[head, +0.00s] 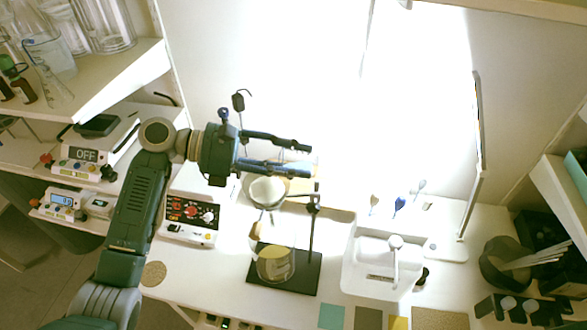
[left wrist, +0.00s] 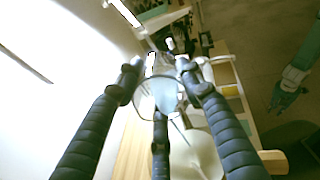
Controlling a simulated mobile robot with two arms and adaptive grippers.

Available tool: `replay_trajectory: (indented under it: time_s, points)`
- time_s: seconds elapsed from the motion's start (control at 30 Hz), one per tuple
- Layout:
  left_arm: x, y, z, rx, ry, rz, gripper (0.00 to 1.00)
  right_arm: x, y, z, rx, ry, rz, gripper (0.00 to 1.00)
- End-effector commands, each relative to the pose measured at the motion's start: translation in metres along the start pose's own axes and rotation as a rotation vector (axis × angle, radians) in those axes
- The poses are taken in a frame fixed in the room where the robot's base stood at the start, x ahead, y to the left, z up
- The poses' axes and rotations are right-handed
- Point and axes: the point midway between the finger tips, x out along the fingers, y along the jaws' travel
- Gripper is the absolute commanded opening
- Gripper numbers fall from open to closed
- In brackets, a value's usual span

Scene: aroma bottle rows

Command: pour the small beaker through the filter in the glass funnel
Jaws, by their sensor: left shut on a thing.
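My left gripper (head: 309,160) reaches in from the left, above and a little right of the funnel. It is shut on the small beaker (left wrist: 160,92), clear glass with pale contents, seen between the fingers in the left wrist view. In the head view the beaker is washed out by glare, and I cannot tell its tilt. The glass funnel with a white filter (head: 267,192) sits on a dark stand (head: 312,225). Below it a glass vessel (head: 275,264) holds something yellowish. A green arm end, perhaps my right gripper (left wrist: 283,98), shows small at the right of the left wrist view.
Shelves with glassware (head: 50,60) are at the upper left. A dark round bowl (head: 503,263) is at the right.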

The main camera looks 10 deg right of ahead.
Motion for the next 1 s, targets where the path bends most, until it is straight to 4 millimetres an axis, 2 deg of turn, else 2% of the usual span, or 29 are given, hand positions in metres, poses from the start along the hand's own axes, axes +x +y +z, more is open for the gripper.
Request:
replay_trajectory:
  time_s: [1.0]
  points:
    - [-0.0037, 0.0003, -0.0032, 0.0, -0.043, -0.007, 0.12, -0.0024, 0.0027, 0.0009, 0.0, -0.001, 0.003, 0.28]
